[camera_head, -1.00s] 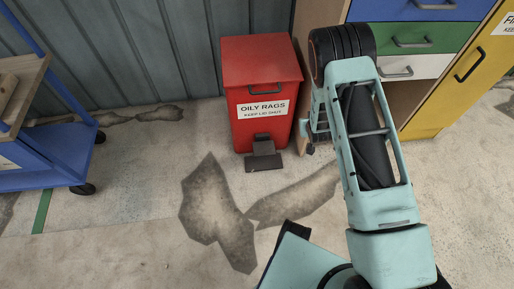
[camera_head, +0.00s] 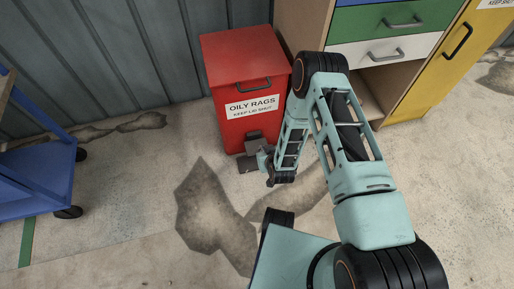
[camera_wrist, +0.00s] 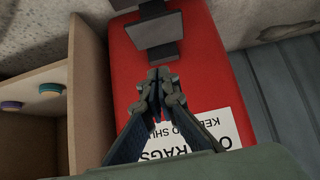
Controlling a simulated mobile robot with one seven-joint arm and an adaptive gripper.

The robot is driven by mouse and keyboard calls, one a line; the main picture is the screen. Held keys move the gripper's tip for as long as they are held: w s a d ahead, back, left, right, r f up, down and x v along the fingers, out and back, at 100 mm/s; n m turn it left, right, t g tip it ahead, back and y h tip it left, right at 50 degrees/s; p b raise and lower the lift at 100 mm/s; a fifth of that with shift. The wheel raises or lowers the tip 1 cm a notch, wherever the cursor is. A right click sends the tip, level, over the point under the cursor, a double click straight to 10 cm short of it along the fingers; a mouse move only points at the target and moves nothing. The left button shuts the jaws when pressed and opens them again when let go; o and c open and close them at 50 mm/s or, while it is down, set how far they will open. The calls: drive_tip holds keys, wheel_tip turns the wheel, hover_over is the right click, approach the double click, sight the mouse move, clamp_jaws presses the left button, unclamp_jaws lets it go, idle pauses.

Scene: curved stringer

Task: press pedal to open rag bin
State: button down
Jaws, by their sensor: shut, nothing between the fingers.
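The red rag bin (camera_head: 240,75) stands against the corrugated wall with its lid down and a white "OILY RAGS" label on its front. Its dark pedal (camera_head: 247,165) sticks out at the foot of the bin, partly hidden by my gripper (camera_head: 266,163) in the head view. In the wrist view the bin front (camera_wrist: 205,75) fills the middle, with the pedal (camera_wrist: 158,30) beyond my fingertips. My gripper (camera_wrist: 157,78) is shut and empty, in front of the bin's lower front and close to the pedal. I cannot tell whether it touches the pedal.
A wooden cabinet with coloured drawers (camera_head: 388,20) and a yellow door (camera_head: 440,70) stands right of the bin. A blue cart (camera_head: 35,180) is at the left. The stained concrete floor (camera_head: 130,200) between cart and bin is clear.

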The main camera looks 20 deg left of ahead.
drive_tip(key=b, duration=0.4)
hover_over(257, 146)
drive_tip(key=s+d, duration=0.2)
drive_tip(key=s, duration=0.1)
wheel_tip(257, 146, down, 7)
drive_tip(key=f, duration=0.1)
drive_tip(key=f+b, duration=0.2)
drive_tip(key=shift+w+a+f, duration=0.15)
drive_tip(key=shift+w+a, duration=0.05)
drive_tip(key=shift+w, duration=0.1)
drive_tip(key=shift+f, duration=0.35)
drive_tip(key=shift+f, duration=2.35)
drive_tip(key=shift+s, duration=0.1)
